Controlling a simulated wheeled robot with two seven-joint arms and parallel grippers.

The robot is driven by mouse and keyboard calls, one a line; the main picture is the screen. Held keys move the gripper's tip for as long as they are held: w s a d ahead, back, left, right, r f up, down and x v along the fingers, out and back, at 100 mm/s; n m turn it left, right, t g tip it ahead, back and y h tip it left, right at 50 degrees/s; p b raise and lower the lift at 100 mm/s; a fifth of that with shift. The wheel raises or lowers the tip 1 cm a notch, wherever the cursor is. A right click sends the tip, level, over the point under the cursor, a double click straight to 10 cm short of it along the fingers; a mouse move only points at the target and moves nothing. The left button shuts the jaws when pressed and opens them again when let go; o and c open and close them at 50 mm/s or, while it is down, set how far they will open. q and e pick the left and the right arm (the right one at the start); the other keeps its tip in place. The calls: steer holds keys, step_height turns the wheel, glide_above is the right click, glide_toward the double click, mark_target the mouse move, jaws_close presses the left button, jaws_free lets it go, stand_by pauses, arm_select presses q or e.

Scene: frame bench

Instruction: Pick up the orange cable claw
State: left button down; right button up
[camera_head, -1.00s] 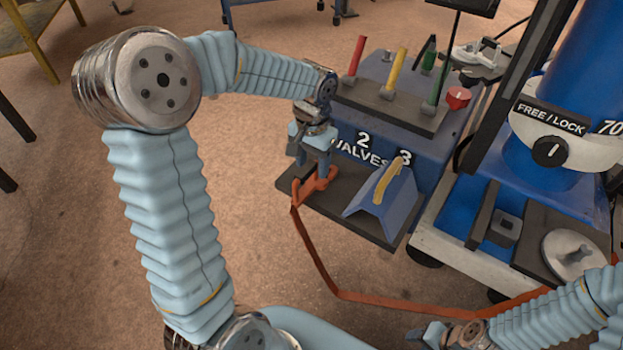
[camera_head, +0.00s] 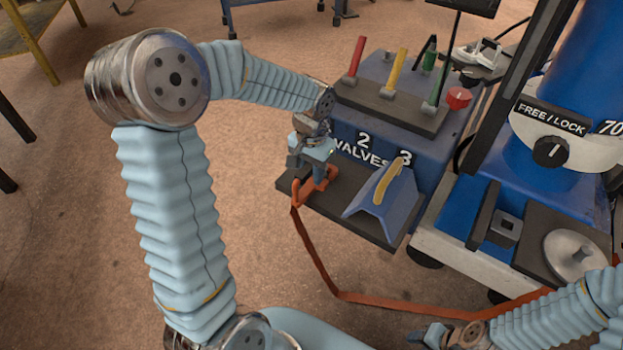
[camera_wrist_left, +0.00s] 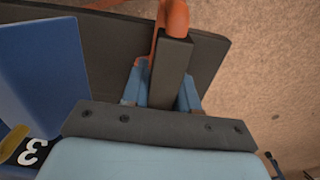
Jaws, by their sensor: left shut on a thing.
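The orange cable claw (camera_head: 306,192) is at the left end of the dark shelf below the valve panel, with an orange strap hanging from it. My left gripper (camera_head: 318,176) is over the claw, pointing down, with its fingers closed around part of it. In the left wrist view the claw (camera_wrist_left: 174,18) shows at the top, beyond the left gripper's fingers (camera_wrist_left: 165,90); a dark bar between them hides part of the grip. My right gripper (camera_head: 425,334) is low in the head view, apart from the claw; its fingers are too small to judge.
The dark shelf (camera_head: 345,212) also bears a blue wedge block (camera_head: 388,210) with a yellow handle, close right of the claw. The orange strap (camera_head: 400,302) loops across the floor side toward the right arm. Blue valve panel (camera_head: 425,150) stands behind. Open floor lies left.

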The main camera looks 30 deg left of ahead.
arm_select(q)
step_height(320, 180, up, 10)
steer(key=shift+r+p, duration=0.1)
steer(key=shift+p, duration=0.4)
